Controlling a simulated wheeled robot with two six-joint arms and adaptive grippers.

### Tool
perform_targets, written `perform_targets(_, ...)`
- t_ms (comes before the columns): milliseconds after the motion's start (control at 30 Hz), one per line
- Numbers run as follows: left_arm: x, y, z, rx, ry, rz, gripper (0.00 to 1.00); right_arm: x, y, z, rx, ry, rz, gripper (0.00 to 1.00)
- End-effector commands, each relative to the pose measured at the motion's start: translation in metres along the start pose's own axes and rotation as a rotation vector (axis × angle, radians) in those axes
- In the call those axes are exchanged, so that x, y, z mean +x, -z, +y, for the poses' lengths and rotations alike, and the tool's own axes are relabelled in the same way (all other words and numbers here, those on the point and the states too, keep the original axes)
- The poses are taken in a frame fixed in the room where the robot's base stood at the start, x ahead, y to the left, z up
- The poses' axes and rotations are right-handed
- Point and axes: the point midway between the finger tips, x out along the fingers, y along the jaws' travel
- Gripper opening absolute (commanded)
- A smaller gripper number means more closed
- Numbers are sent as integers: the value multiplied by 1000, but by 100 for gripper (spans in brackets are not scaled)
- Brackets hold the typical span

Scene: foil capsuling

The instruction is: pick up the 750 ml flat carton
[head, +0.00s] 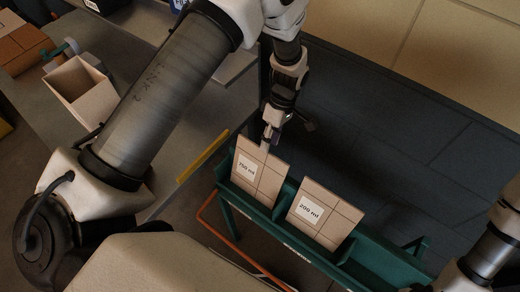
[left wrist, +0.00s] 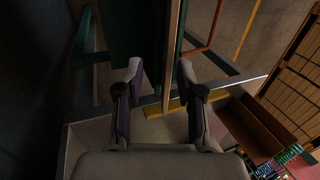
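The 750 ml flat carton (head: 266,180) is a brown panel with a white label, standing tilted in a green rack (head: 282,228). My left gripper (head: 270,136) is at its top edge in the head view. In the left wrist view the gripper (left wrist: 160,68) is open, its two fingers well apart. A thin brown edge, apparently the carton (left wrist: 173,45), runs between them, nearer the right finger. I cannot tell whether either finger touches it. My right gripper is not in view; only part of the right arm shows at the lower right of the head view.
A 200 ml flat carton (head: 325,228) stands in the rack just right of the 750 ml one. An open pale box (head: 80,92) sits on the grey table at the left. A yellow strip (head: 203,157) lies along the table's edge. Dark floor lies behind the rack.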

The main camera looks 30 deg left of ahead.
Motion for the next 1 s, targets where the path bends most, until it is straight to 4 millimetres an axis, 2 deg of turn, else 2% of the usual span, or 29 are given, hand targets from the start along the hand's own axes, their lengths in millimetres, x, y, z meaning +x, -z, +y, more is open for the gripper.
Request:
perform_targets(33,12,0,1,-1,1,-2,38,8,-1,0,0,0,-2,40)
perform_targets(267,41,0,1,-1,1,-2,38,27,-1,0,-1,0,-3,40)
perform_targets(433,74,0,1,0,2,-2,38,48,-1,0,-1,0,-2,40)
perform_targets(667,76,0,0,0,-1,-2,38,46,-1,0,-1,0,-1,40)
perform_targets(700,76,0,0,0,-1,-2,34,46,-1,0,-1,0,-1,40)
perform_targets(800,76,0,0,0,-1,-1,0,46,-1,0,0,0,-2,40)
perform_targets(1000,76,0,0,0,0,-1,0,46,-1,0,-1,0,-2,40)
